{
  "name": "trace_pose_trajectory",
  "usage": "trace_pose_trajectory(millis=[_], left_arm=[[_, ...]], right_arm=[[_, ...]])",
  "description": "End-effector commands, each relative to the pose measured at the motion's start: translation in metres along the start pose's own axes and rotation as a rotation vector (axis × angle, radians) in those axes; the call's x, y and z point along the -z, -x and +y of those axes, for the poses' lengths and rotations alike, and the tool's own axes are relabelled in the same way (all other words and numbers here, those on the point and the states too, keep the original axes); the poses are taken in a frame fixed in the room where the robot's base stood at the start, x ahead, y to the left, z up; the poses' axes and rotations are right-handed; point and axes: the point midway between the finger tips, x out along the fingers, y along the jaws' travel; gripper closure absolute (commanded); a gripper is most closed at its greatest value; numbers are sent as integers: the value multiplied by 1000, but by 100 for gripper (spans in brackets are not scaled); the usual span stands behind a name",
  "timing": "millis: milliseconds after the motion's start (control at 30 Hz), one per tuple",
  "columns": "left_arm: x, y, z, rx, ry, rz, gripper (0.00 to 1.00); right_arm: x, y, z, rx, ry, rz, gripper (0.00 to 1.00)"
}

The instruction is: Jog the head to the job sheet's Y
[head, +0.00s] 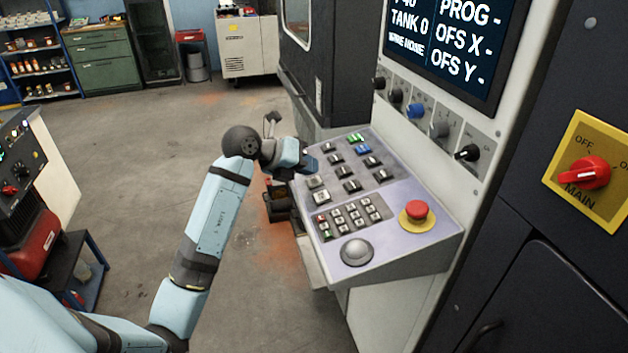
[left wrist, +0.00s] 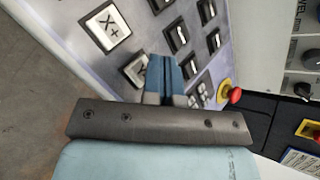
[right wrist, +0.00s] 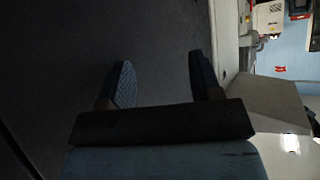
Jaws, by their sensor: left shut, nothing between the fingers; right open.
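The sloped control panel (head: 400,200) carries several dark keys and a few pale ones, plus a number keypad (head: 350,215). My left gripper (head: 308,162) is shut and empty at the panel's left edge. In the left wrist view its closed blue fingertips (left wrist: 166,66) are over the panel, beside a pale key marked Y (left wrist: 135,70), which they partly hide. A pale X+ key (left wrist: 107,27) lies beyond it. I cannot tell if the fingertips touch a key. The screen (head: 445,50) reads PROG -, OFS X -, OFS Y -. My right gripper (right wrist: 162,78) is open and empty.
A red stop button (head: 417,210) and a grey dome (head: 357,252) sit at the panel's near end. A row of knobs (head: 416,110) is below the screen. A red main switch (head: 584,173) is at right. Open floor (head: 130,150) lies left.

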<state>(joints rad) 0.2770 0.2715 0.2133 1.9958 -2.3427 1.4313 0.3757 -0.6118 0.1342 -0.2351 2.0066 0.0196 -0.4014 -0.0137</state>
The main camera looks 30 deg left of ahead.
Motion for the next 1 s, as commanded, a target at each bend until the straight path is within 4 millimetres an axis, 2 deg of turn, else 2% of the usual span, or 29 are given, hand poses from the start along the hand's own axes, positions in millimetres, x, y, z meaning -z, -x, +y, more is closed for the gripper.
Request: trace_pose_trajectory(millis=[1000], left_arm=[[4,-6,4,0,0,0,100]], right_arm=[[-2,-1,1,-1,1,-1,42]])
